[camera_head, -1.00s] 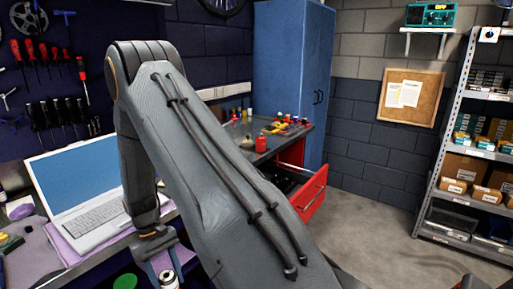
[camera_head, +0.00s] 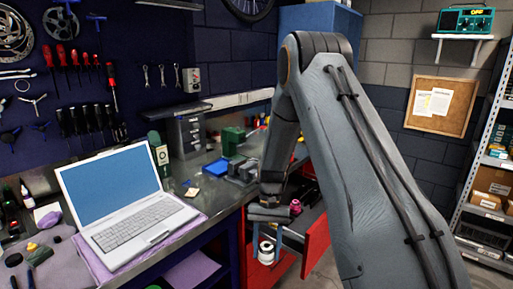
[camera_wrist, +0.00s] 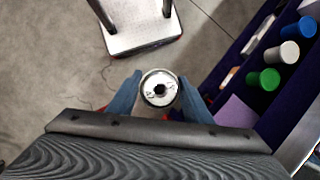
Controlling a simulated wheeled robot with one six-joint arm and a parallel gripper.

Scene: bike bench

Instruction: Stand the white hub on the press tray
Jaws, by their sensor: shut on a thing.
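The white hub (camera_head: 266,253) is held upright between the fingers of my gripper (camera_head: 267,243), in front of the open red drawer in the head view. In the wrist view the hub (camera_wrist: 160,88) shows end-on, with a silver face and a dark central hole. The blue fingers of my gripper (camera_wrist: 159,96) close on it from both sides. A pale grey plate (camera_wrist: 146,38) with dark posts and a red edge is at the top of the wrist view, apart from the hub. I cannot tell whether it is the press tray.
An open laptop (camera_head: 125,195) stands on the bench at left. A blue tray (camera_head: 215,168) lies farther back on the bench. The red drawer (camera_head: 317,240) sticks out beside my arm. Several coloured cylinders (camera_wrist: 272,52) stand in a rack at right in the wrist view. Grey floor is open at left.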

